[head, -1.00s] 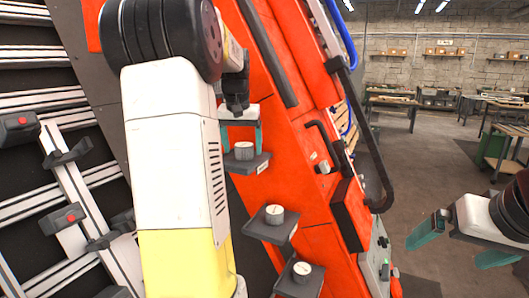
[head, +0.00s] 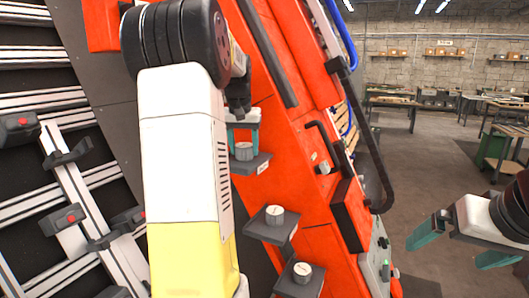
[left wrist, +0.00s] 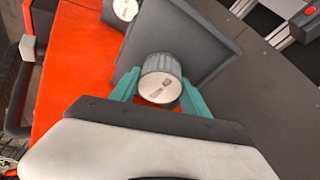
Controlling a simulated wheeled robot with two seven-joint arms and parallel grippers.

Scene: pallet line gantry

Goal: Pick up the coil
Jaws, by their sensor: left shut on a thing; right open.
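The coil appears to be the short grey cylinder with a pale marked top (head: 244,152) on the uppermost small dark shelf (head: 256,166) of the orange frame. My left gripper (head: 244,141) reaches down from above with its teal fingers on either side of it. In the left wrist view the coil (left wrist: 161,80) sits between the fingers of my left gripper (left wrist: 160,96), which is shut on it. It still appears to be at the shelf, and I cannot tell whether it touches it. My right gripper (head: 460,240) is open and empty at the lower right, away from the frame.
Two similar cylinders stand on lower shelves, one in the middle (head: 275,215) and one at the bottom (head: 302,272). A dark bent rail (head: 369,150) runs along the right of the orange frame (head: 300,170). Open floor (head: 435,185) lies to the right.

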